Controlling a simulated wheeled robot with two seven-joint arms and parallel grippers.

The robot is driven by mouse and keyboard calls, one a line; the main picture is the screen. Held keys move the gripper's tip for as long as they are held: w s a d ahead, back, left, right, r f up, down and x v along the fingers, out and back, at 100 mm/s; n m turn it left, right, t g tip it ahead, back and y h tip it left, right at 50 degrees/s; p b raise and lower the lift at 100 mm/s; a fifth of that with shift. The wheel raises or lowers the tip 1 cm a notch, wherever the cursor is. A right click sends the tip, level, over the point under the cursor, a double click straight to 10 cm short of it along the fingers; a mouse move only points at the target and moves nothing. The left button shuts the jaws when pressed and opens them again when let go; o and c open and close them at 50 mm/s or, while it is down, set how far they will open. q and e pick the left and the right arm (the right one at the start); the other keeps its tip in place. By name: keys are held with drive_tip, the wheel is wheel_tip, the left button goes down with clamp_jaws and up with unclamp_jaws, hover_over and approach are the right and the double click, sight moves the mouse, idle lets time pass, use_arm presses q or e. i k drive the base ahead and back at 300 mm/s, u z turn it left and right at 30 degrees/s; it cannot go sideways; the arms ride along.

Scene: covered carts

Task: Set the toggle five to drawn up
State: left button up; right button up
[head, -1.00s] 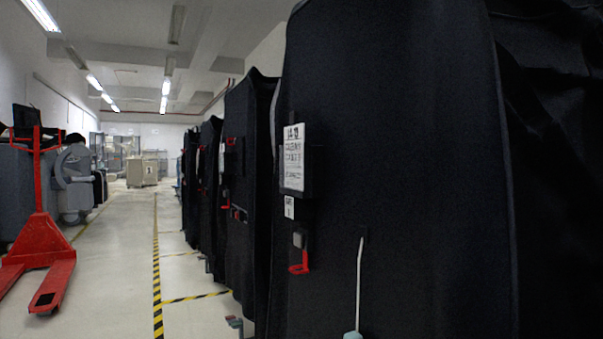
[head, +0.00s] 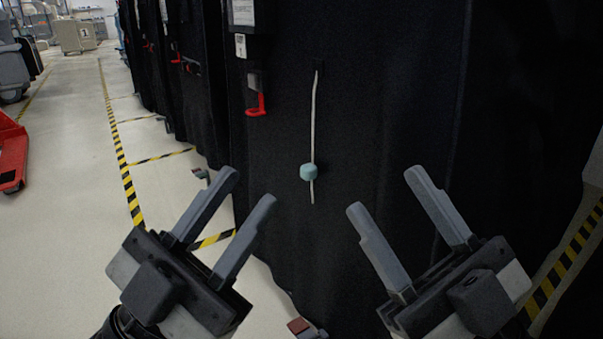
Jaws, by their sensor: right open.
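A pale teal toggle (head: 308,172) sits low on a whitish cord (head: 314,115) that hangs down the front of the nearest black-covered cart (head: 390,95). A short end of cord shows below the toggle. No number is legible on it. My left gripper (head: 248,190) is open and empty, below and left of the toggle. My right gripper (head: 384,190) is open and empty, below and right of the toggle. Neither gripper touches the toggle or the cord.
A red hook-like handle (head: 256,107) and a white label (head: 240,46) are on the cart, left of the cord. More black-covered carts (head: 205,110) stand in a row behind. A red pallet truck (head: 12,155) is at the left edge. The floor between is clear, with yellow-black tape (head: 125,175).

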sight(308, 172)
drive_tip(key=z, duration=2.55)
drive_tip(key=k, duration=1.15)
drive_tip(key=u, duration=1.45)
drive_tip(key=i, duration=1)
